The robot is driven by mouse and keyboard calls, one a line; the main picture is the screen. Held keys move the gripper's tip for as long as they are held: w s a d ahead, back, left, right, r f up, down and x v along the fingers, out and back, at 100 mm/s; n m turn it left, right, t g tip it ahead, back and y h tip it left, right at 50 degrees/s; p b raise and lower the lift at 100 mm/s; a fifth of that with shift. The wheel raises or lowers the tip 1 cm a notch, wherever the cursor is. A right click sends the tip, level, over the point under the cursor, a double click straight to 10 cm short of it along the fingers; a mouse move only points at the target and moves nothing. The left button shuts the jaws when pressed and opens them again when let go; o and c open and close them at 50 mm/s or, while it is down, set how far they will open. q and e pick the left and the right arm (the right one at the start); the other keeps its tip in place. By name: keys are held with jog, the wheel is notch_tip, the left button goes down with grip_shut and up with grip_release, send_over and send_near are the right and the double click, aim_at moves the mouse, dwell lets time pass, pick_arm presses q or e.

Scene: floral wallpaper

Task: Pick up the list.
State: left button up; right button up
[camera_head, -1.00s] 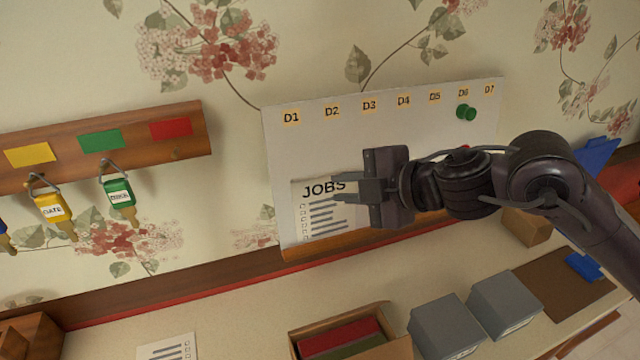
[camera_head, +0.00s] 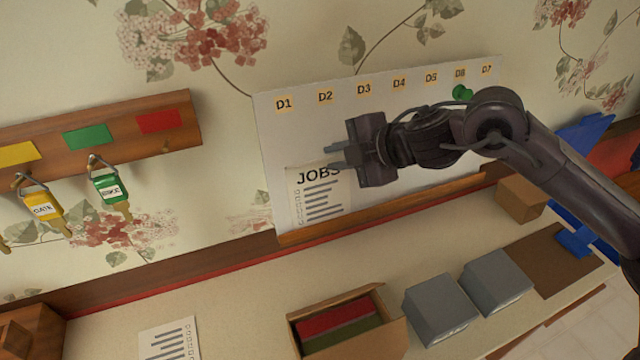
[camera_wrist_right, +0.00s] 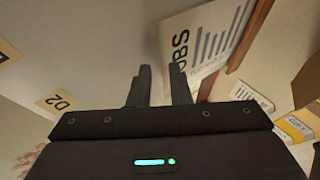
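A white paper headed JOBS (camera_head: 318,198), with lines and check boxes, is on the lower left of a pale board (camera_head: 268,150) on the wall. It also shows in the right wrist view (camera_wrist_right: 215,45). Another printed sheet (camera_head: 168,342) lies on the desk, partly cut off. My left gripper is out of view.
The board has tags D1 to D7 and a green pin (camera_head: 462,92). Left is a wooden key rack (camera_head: 180,140) with a yellow key (camera_head: 42,207) and a green key (camera_head: 108,187).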

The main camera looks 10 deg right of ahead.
grip_shut()
jog(key=shift+s, duration=0.1)
dwell(1.3)
